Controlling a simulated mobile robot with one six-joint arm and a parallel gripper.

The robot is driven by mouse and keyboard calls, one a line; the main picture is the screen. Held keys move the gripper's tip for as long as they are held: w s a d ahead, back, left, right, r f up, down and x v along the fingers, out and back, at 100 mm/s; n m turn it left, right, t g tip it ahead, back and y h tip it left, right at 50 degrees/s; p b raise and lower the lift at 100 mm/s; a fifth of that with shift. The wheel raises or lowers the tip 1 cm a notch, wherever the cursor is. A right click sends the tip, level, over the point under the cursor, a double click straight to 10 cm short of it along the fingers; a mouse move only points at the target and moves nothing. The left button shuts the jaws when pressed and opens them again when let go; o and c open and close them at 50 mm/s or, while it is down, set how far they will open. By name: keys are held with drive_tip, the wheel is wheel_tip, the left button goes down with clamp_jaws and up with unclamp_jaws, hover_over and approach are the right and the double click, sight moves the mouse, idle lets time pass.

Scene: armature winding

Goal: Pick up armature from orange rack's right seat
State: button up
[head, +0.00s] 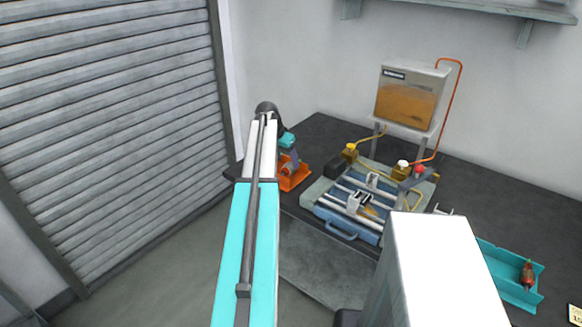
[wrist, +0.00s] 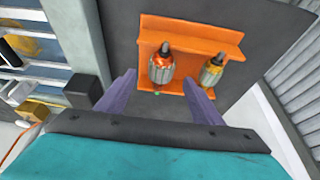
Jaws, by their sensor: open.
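The orange rack (wrist: 190,45) lies ahead in the wrist view and holds two armatures. One armature (wrist: 161,68), with a grey core and orange-red windings, sits at picture left. The other armature (wrist: 212,72), with yellowish windings, sits at picture right. My gripper (wrist: 160,78) is open, its purple fingers on either side of the picture-left armature, with gaps on both sides. The right finger lies between the two armatures in the picture. I cannot tell how far the fingertips are from the rack. In the head view the rack (head: 291,182) is partly hidden by my arm and gripper (head: 291,157).
A blue-framed fixture with rails (head: 350,222) stands right of the rack, near a dark block (wrist: 88,88). Farther right are a tank (head: 410,97) on a stand and a teal tray (head: 508,270). A shutter wall (head: 110,130) is at left.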

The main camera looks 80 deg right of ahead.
sight(289, 165)
drive_tip(key=shift+f, duration=0.25)
drive_tip(key=shift+p+x, duration=1.3)
drive_tip(key=shift+x, duration=1.2)
drive_tip(key=shift+c, duration=0.5)
drive_tip(key=shift+s, duration=0.1)
drive_tip(key=c, duration=1.3)
drive_tip(key=shift+r, duration=0.15)
drive_tip(key=shift+c, duration=0.2)
drive_tip(key=shift+d+r+b, duration=0.1)
drive_tip(key=shift+r+b, duration=0.85)
drive_tip(key=shift+r, duration=0.5)
drive_tip(key=w+a+r+b, duration=0.1)
drive_tip(key=w+a+b, duration=0.1)
drive_tip(key=a, duration=0.5)
drive_tip(key=w+a+b, duration=0.2)
drive_tip(key=a, duration=0.6)
drive_tip(key=shift+a+r, duration=0.3)
drive_tip(key=shift+r, duration=0.1)
